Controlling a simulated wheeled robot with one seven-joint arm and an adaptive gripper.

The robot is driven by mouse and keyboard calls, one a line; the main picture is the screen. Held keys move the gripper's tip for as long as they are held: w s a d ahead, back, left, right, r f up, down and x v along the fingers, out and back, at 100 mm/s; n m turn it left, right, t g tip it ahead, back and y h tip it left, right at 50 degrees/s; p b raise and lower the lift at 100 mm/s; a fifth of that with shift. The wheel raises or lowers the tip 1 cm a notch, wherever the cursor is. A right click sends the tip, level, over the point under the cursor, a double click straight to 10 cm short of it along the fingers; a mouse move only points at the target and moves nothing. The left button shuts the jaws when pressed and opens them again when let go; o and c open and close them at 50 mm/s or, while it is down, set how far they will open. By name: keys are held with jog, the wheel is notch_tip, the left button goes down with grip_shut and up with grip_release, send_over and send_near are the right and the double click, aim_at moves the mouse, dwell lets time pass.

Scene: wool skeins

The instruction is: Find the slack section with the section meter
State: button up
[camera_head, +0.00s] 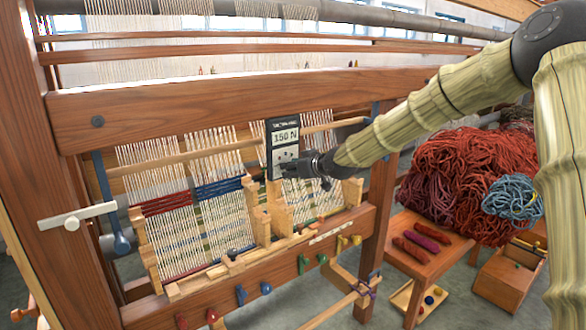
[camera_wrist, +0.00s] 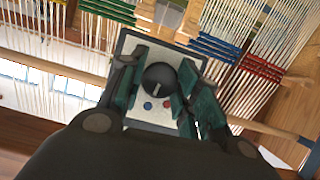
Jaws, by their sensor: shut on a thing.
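The section meter (camera_head: 283,140) is a dark upright box. The wrist view shows my gripper's teal fingers (camera_wrist: 160,72) on either side of the meter's pale face (camera_wrist: 136,48), with a dark knob and red and blue buttons. The left warp section (camera_head: 168,205) has a red band and the one beside it (camera_head: 217,190) a blue band. The meter partly hides sections farther right. I cannot tell whether the meter touches any threads.
The loom's wooden beam (camera_head: 230,108) crosses above the sections. Coloured pegs, including a green one (camera_head: 303,264), line the lower rail. At right, a small table (camera_head: 427,268) holds dark red and purple skeins, near a large red wool heap (camera_head: 480,165) with a blue skein (camera_head: 513,197).

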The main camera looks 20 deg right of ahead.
jog(key=shift+d+f+m+y+b, duration=0.15)
jog(key=shift+m+y+b, duration=0.75)
jog(key=shift+m, duration=0.7)
jog(key=shift+w+m+y+b, duration=0.1)
jog(key=shift+m+y+b, duration=0.3)
jog(key=shift+b, duration=0.05)
jog(key=shift+r+g+y+b, duration=0.2)
jog(key=shift+g+y+b, duration=0.1)
jog(key=o, duration=1)
jog(key=shift+o, duration=0.2)
jog(key=v, duration=1.2)
